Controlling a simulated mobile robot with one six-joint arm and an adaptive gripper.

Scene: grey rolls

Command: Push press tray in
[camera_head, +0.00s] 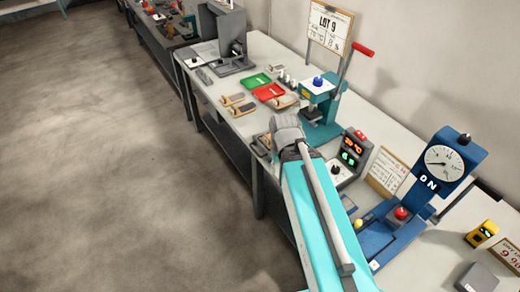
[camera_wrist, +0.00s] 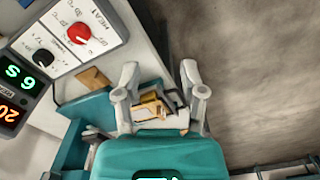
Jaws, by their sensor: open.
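A teal press (camera_head: 317,95) with a long red-handled lever stands on the bench, against the wall under the LOT 9 sign. My gripper (camera_head: 287,132) is over the bench's front edge, in front of and left of the press base. In the wrist view its two grey fingers (camera_wrist: 158,76) are spread apart with nothing clamped between them. A tan block (camera_wrist: 152,106) shows between and beyond the fingers. A teal surface (camera_wrist: 90,108) lies to their left. My arm and gripper hide much of this area, and I cannot make out the press tray clearly or how far it sticks out.
A control box (camera_head: 350,158) with lit displays stands right of the press; its red knob (camera_wrist: 78,33) shows in the wrist view. A blue gauge press (camera_head: 430,180) is farther right. Green (camera_head: 256,81) and red (camera_head: 268,92) trays lie left. The floor (camera_head: 110,160) is clear.

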